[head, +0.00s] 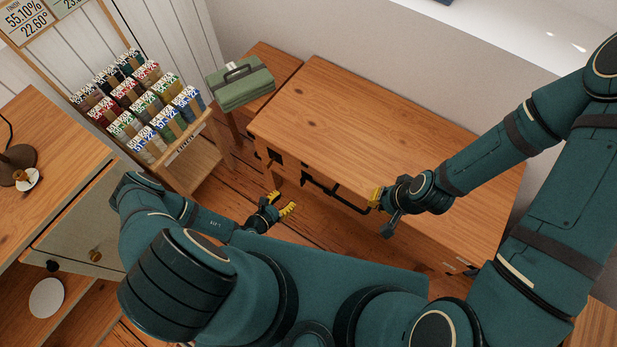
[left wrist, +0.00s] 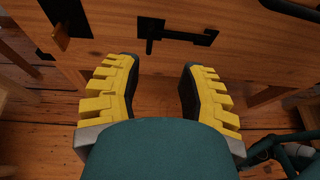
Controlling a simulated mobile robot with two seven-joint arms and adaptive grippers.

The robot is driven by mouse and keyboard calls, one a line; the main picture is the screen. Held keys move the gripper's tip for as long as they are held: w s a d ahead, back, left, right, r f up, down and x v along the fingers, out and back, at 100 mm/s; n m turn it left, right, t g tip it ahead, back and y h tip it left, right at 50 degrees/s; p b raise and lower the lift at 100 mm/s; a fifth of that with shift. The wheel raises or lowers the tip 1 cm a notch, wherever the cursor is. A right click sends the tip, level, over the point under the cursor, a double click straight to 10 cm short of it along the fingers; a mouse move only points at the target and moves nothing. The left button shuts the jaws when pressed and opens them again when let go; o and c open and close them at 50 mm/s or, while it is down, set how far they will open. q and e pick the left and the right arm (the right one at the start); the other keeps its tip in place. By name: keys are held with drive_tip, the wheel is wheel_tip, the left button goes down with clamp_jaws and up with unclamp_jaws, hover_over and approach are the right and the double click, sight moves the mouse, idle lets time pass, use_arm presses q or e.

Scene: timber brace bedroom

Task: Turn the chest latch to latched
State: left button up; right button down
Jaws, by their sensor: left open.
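The wooden chest (head: 370,120) stands in the middle right of the head view, lid down. In the left wrist view its front (left wrist: 230,55) carries a black latch (left wrist: 152,32) with a bar running right to a black plate. My left gripper (head: 283,203) is open and empty in front of the chest. In the left wrist view its yellow fingers (left wrist: 158,75) are spread just below the latch, apart from it. My right gripper (head: 377,200) is at the chest's front edge by the right end of a black bar handle (head: 335,194); whether it grips it cannot be told.
A green case (head: 240,86) sits on a wooden surface left of the chest. A rack of small packets (head: 140,110) stands further left, near a cabinet (head: 75,235) with a lamp base (head: 17,165). Plank floor (head: 225,190) is clear before the chest's left end.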

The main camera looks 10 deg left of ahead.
sight(301, 182)
use_arm(q)
drive_tip(key=shift+n+y, duration=0.3)
drive_tip(key=shift+y, duration=0.1)
drive_tip(key=b+x, duration=0.1)
drive_tip(key=x, duration=0.3)
drive_tip(key=b+x, duration=0.1)
drive_tip(key=x, duration=0.4)
drive_tip(key=a+b+x, duration=0.1)
drive_tip(key=x, duration=0.3)
drive_tip(key=shift+w+d+f+b, duration=0.2)
drive_tip(key=shift+w+f+b, duration=0.2)
clamp_jaws()
